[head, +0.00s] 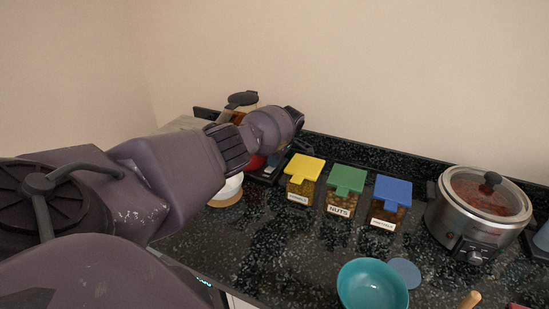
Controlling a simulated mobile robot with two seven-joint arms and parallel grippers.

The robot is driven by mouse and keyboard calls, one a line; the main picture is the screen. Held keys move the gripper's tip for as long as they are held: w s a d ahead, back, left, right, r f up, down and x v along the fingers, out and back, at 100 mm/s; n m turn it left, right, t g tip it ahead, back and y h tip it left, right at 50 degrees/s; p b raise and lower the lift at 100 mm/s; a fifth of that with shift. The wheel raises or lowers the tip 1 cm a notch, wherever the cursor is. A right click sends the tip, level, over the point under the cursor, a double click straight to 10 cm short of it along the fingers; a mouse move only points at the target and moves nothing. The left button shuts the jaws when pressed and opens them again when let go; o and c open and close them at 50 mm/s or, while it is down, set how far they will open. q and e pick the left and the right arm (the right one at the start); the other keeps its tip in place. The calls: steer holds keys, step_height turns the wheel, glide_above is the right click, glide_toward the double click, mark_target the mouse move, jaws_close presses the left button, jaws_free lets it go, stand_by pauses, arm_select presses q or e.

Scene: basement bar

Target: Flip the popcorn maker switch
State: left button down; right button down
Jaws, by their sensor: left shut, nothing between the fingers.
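My left arm reaches in from the left across the counter. Its wrist bends down at the far end, and my left gripper (291,150) is shut and empty there, small and dark against the dark appliance parts. A red appliance (256,162), which may be the popcorn maker, stands by the back wall behind my arm. Only a small red part and some dark parts near the gripper show. Its switch cannot be made out, and I cannot tell whether the gripper touches it. My right gripper is not in view.
A white bowl (228,191) is partly behind my arm. Yellow-lidded (304,166), green-lidded (346,179) and blue-lidded (393,190) jars stand right of the gripper. A slow cooker (447,222) stands at right; a teal bowl (358,286) is in front. Counter (270,235) between is clear.

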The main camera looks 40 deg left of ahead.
arm_select(q)
steer(key=shift+w+f, duration=0.1)
steer(key=shift+f, duration=0.15)
steer(key=shift+r, duration=0.1)
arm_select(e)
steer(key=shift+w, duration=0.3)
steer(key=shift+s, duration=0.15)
